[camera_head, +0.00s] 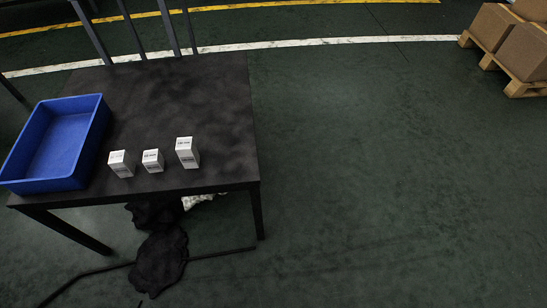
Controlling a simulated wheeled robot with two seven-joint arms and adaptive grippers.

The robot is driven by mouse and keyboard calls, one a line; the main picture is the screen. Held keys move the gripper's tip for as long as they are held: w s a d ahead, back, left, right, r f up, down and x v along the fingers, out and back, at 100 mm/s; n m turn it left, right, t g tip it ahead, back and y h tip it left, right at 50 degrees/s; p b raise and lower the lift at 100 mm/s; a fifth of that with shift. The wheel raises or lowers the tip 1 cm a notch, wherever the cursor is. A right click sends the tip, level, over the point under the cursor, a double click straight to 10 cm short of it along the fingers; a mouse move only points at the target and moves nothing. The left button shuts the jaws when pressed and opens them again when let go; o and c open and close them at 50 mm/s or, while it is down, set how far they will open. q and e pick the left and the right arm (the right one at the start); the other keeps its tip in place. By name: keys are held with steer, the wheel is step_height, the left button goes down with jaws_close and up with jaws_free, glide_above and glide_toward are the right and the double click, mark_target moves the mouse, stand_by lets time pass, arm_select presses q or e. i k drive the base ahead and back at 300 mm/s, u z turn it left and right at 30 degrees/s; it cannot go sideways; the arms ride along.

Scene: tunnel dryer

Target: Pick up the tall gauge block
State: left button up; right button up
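Three white blocks with dark printed labels stand in a row near the front edge of the black table. The tall gauge block (187,153) is the rightmost and looks the tallest. A shorter block (153,161) stands in the middle, and another shorter block (121,164) stands at the left. The blocks are apart from each other, and the lettering is too small to read. Neither of my grippers shows in the head view.
The black table (205,105) has clear room behind and right of the blocks. An empty blue bin (97,128) sits at its left side. Dark cloth-like material (160,262) lies under the front edge. Boxes on a pallet (525,88) stand far right; the floor between is open.

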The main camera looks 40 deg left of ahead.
mark_target(186, 149)
steer(key=z, duration=0.6)
steer(key=i, duration=0.5)
steer(key=u, duration=1.55)
